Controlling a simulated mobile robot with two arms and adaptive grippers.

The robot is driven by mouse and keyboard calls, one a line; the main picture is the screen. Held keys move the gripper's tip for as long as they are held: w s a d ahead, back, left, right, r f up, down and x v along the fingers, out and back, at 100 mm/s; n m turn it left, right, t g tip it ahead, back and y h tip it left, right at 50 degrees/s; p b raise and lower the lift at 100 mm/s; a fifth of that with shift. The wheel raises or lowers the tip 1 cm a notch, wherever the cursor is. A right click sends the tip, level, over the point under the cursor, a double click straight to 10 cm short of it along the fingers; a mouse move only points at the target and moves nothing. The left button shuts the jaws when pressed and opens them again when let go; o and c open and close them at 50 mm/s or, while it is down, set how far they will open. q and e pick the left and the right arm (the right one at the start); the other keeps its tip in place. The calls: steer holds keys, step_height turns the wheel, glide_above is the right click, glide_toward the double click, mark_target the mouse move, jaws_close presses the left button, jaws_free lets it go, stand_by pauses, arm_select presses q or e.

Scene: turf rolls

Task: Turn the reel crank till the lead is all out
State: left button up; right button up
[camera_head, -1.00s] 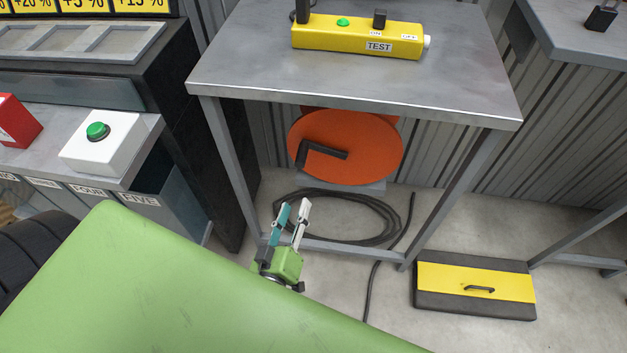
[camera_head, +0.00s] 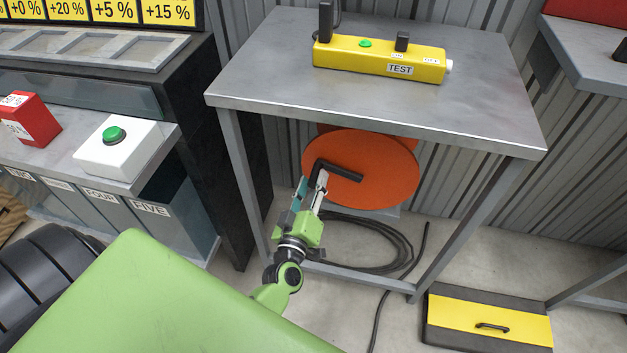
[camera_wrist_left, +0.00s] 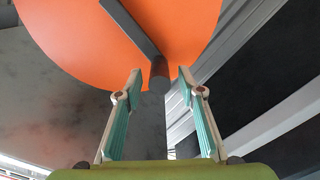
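The orange reel (camera_head: 385,180) hangs under the grey metal table, with a black L-shaped crank (camera_head: 345,173) on its face. In the left wrist view the reel (camera_wrist_left: 60,35) fills the top, and the crank (camera_wrist_left: 130,25) ends in a dark round handle (camera_wrist_left: 159,76). My left gripper (camera_head: 313,184) is open just in front of the handle. In the left wrist view its fingers (camera_wrist_left: 160,90) stand apart, with the handle end between or just beyond their tips. The black lead (camera_head: 365,250) lies in coils on the floor below the reel. My right gripper is not in view.
The table (camera_head: 370,85) carries a yellow TEST box (camera_head: 365,60); its legs flank the reel. A white box with a green button (camera_head: 118,145) and a red box (camera_head: 30,118) stand at left. A yellow and black case (camera_head: 490,318) lies on the floor at right.

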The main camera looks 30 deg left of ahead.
arm_select(q)
steer(key=shift+w+a, duration=0.15)
steer(key=shift+w, duration=0.4)
jaws_close()
